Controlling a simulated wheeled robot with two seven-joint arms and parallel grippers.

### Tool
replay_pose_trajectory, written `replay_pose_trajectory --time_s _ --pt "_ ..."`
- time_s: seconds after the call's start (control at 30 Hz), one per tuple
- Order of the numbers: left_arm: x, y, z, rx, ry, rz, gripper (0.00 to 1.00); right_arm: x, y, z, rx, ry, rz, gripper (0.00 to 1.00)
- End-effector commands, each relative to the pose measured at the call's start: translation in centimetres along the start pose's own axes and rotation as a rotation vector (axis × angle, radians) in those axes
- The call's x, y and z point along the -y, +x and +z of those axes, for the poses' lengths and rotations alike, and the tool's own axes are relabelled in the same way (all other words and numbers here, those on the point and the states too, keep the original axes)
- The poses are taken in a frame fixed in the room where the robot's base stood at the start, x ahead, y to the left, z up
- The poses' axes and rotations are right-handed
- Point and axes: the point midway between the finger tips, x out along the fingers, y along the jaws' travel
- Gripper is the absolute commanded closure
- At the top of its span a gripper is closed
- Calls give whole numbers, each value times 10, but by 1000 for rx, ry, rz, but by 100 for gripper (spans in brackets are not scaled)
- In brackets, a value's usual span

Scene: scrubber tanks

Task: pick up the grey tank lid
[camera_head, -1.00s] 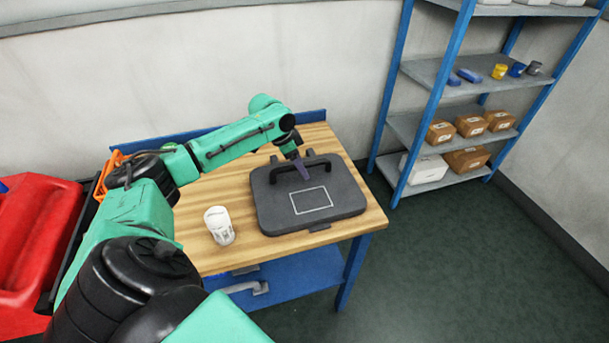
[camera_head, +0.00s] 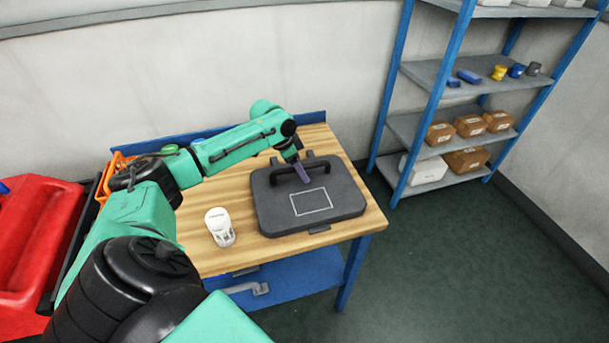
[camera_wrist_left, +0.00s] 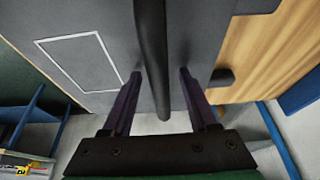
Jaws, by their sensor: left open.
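The grey tank lid (camera_head: 335,212) lies flat on the wooden workbench top, a dark slab with a pale rectangle outline on it. Its black bar handle (camera_head: 296,169) stands up along the far side. My left gripper (camera_head: 302,174) is at the handle, pointing down. In the left wrist view the handle (camera_wrist_left: 152,40) runs between the two purple fingers of my left gripper (camera_wrist_left: 159,73), with a gap on each side. The fingers are open and hold nothing. My right gripper does not show.
A white cup-like container (camera_head: 220,228) stands on the workbench (camera_head: 200,255), left of the lid. A red container (camera_head: 40,235) is at far left. A blue-framed shelf (camera_head: 430,125) with boxes stands at right. Floor between is clear.

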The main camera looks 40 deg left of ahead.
Motion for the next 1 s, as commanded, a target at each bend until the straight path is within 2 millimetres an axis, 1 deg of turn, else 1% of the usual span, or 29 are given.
replay_pose_trajectory --time_s 0.03,0.07,0.1,0.17,0.2,1.0 --pt "0 0 0 0 0 0 40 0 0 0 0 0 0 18" --pt "0 0 0 0 0 0 52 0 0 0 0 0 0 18" --pt "0 0 0 0 0 0 67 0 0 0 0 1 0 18" --pt "0 0 0 0 0 0 90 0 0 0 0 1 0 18" --pt "0 0 0 0 0 0 100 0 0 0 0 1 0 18" --pt "0 0 0 0 0 -1 100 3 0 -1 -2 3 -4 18"
